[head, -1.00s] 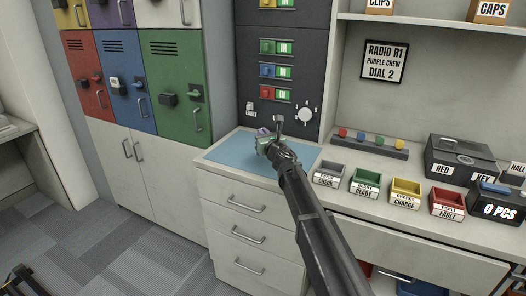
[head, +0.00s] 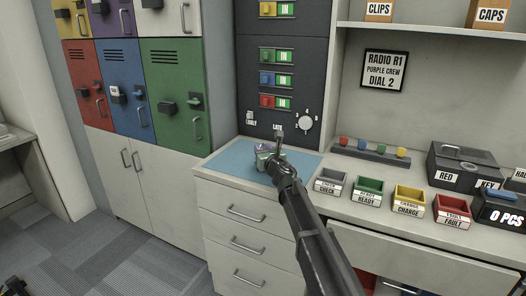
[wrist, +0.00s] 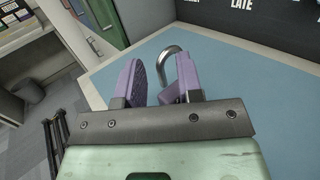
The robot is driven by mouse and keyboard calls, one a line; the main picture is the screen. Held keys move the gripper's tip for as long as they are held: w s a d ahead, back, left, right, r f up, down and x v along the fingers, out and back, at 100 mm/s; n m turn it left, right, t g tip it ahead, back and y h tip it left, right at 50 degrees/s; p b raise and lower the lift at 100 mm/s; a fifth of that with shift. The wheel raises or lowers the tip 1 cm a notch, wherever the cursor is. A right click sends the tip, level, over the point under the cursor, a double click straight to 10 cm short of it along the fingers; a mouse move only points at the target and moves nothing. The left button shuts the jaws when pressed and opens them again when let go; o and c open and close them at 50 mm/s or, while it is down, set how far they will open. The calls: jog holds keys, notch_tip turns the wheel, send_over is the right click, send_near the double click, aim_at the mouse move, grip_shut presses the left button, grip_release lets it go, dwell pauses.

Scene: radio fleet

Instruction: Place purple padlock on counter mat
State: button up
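The blue counter mat (head: 226,160) lies on the counter above the white drawers. My gripper (head: 266,152) is low over the mat, its tip partly hidden by my wrist in the head view. In the wrist view my gripper (wrist: 157,88) has its two purple-grey fingers apart, with a gap between them. The purple padlock (wrist: 171,97) shows by its silver shackle and a small part of its body, close against the right finger. The left finger stands clear of it. Most of the body is hidden, and I cannot tell if it rests on the mat.
A dark panel (head: 285,70) with switches and a dial stands behind the mat. Several labelled bins, such as the grey one (head: 330,182), stand to the right. A rack (head: 370,152) with coloured knobs is behind them. Lockers (head: 175,85) are at the left.

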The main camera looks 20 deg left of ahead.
jog(key=b+v, duration=0.1)
jog(key=v, duration=1.1)
jog(key=shift+d+r, duration=0.1)
